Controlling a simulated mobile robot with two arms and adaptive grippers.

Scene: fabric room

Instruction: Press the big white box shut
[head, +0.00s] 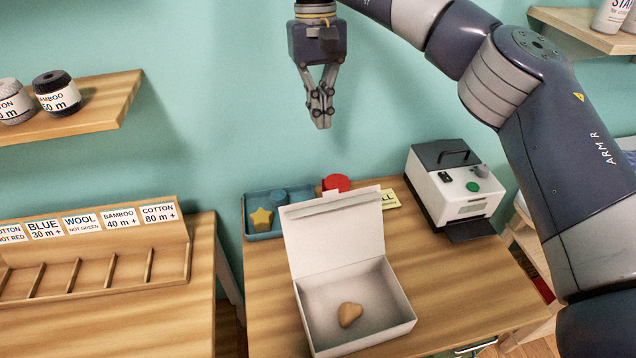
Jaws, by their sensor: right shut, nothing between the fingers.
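The big white box (397,305) stands on the wooden table in the lower middle of the head view. Its lid (334,236) is up, leaning back from the rear edge, so the box is open. A small tan lump (349,314) lies on its floor. My right gripper (322,122) points down, shut and empty, high above and behind the raised lid, in front of the teal wall. It touches nothing. My left gripper is not in view.
A white-and-black machine (456,187) stands right. A labelled wooden rack (96,262) is left. Table right of the box is clear.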

